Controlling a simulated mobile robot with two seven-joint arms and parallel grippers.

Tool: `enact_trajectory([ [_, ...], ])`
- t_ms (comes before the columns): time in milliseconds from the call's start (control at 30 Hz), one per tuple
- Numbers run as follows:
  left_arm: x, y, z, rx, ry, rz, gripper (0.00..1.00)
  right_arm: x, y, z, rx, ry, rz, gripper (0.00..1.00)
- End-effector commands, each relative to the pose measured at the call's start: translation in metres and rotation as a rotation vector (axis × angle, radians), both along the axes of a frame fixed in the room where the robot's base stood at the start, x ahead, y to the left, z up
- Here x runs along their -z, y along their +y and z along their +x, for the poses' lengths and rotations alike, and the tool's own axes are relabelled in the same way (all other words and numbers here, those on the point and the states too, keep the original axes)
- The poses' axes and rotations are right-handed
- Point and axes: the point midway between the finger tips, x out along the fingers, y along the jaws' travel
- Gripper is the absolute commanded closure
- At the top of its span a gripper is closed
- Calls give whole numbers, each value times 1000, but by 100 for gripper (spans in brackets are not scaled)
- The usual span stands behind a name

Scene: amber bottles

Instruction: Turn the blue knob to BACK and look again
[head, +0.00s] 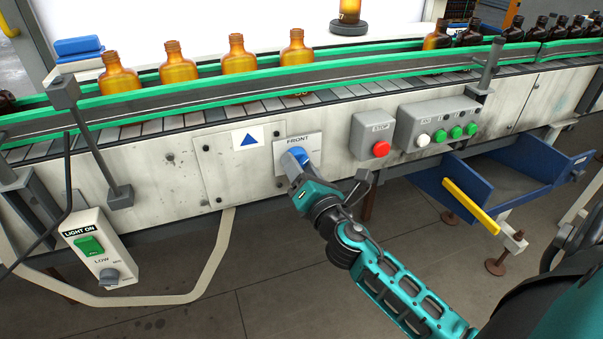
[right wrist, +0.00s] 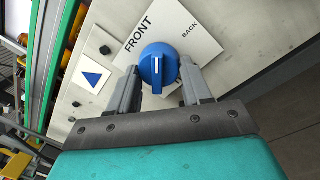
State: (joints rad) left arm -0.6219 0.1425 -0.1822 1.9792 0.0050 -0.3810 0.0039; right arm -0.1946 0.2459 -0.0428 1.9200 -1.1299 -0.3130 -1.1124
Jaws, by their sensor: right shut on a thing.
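The blue knob (head: 295,158) sits on a pale plate (head: 312,140) on the conveyor's front panel, with FRONT printed on the plate. In the right wrist view the knob (right wrist: 158,66) lies between the two fingers of my right gripper (right wrist: 160,82), which is shut on it. FRONT is at the upper left of the knob and BACK at the upper right. A white mark runs roughly up and down the knob's face; I cannot tell which label it is set to. In the head view my right gripper (head: 299,165) covers part of the knob. My left gripper is not in view.
Amber bottles (head: 237,55) stand on the conveyor between green rails (head: 215,81), before a bright white panel. A red STOP button (head: 381,149) and a button box (head: 440,122) are to the right. A LIGHT ON box (head: 97,245) hangs left; a blue tray (head: 490,185) juts out right.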

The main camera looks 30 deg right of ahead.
Motion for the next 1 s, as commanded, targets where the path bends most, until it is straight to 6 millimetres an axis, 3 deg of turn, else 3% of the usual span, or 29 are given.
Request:
enact_trajectory([
  [500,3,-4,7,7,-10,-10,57,0,2,1,1,-109,451,82],
  [1000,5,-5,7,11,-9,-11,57,-2,3,1,-1,-160,660,82],
])
